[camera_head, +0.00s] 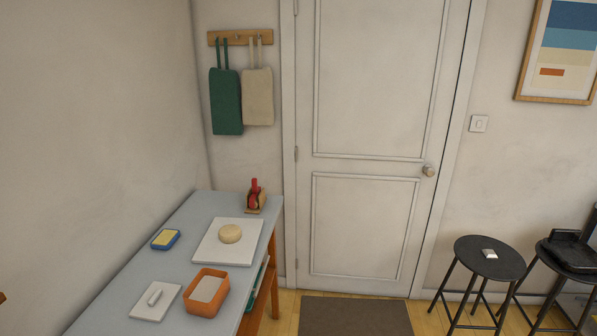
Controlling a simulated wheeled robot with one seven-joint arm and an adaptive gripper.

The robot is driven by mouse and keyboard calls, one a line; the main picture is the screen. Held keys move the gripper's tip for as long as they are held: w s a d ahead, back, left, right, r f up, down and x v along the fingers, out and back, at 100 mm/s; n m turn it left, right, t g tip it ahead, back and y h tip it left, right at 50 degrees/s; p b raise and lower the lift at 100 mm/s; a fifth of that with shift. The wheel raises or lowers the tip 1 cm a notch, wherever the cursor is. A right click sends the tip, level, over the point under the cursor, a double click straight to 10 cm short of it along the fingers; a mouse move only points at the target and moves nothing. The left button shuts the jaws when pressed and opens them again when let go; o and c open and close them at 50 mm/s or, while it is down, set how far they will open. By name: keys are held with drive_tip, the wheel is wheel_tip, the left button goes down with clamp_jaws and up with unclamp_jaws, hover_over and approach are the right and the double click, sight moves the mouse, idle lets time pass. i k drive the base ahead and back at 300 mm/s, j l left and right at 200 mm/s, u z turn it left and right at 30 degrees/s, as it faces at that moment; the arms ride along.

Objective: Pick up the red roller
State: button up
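A red object (254,188), which looks like the red roller, stands upright in a small wooden holder (262,204). The holder is at the far right end of the grey-blue table (195,221), near the wall and the door. The lower part of the red object is hidden by the holder, and its exact shape is too small to tell. My gripper is not in view.
On the table are a white board (213,252) bearing a round beige lump (230,234), a blue-and-yellow block (165,239), an orange container (203,307) and a white slab (144,314). Two black stools (490,258) stand at right. A dark mat (354,316) lies before the door (370,228).

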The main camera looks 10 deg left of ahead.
sight(256, 189)
drive_tip(key=i+u, duration=0.1)
drive_tip(key=i, duration=0.8)
drive_tip(key=i+l, duration=0.15)
drive_tip(key=i, duration=0.8)
drive_tip(key=i+j+u, duration=0.2)
drive_tip(key=u, duration=0.2)
drive_tip(key=i+u, duration=0.85)
drive_tip(key=i+j+u, duration=0.15)
drive_tip(key=i, duration=0.1)
